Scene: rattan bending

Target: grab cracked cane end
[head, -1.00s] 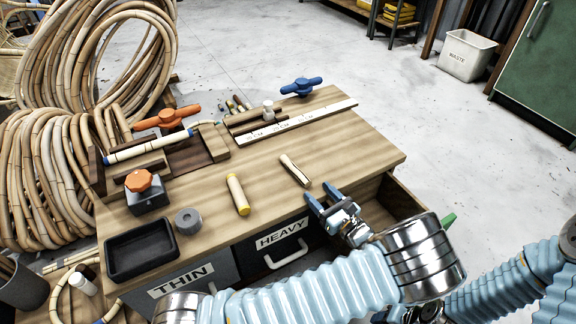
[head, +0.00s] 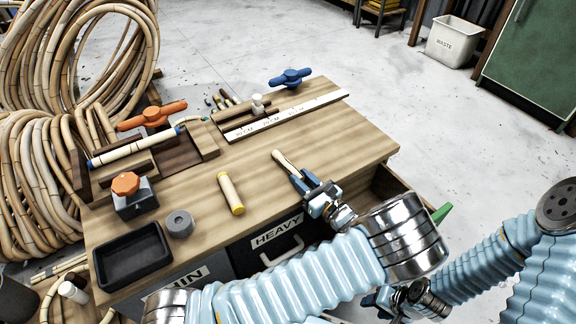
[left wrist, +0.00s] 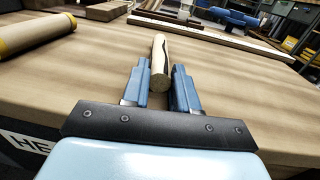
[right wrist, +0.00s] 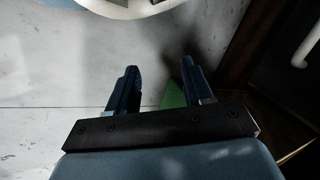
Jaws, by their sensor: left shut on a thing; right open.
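The cracked cane end (head: 284,160) is a short pale stub lying on the bench top near its front edge. A dark split runs along it in the left wrist view (left wrist: 159,58). My left gripper (head: 299,180) is shut on its near end, with one blue finger on each side; the far part sticks out beyond the fingertips. My right gripper (right wrist: 159,72) is open and empty, low in front of the bench, away from the cane; a green thing (right wrist: 172,95) shows beyond its fingers.
A yellow-banded cane piece (head: 231,194), grey ring (head: 180,223), black tray (head: 131,258) and orange-knobbed block (head: 133,198) lie to the left. A ruler strip (head: 287,115) lies behind. A drawer (head: 384,194) stands open at right. A waste bin (head: 453,42) stands on the far floor.

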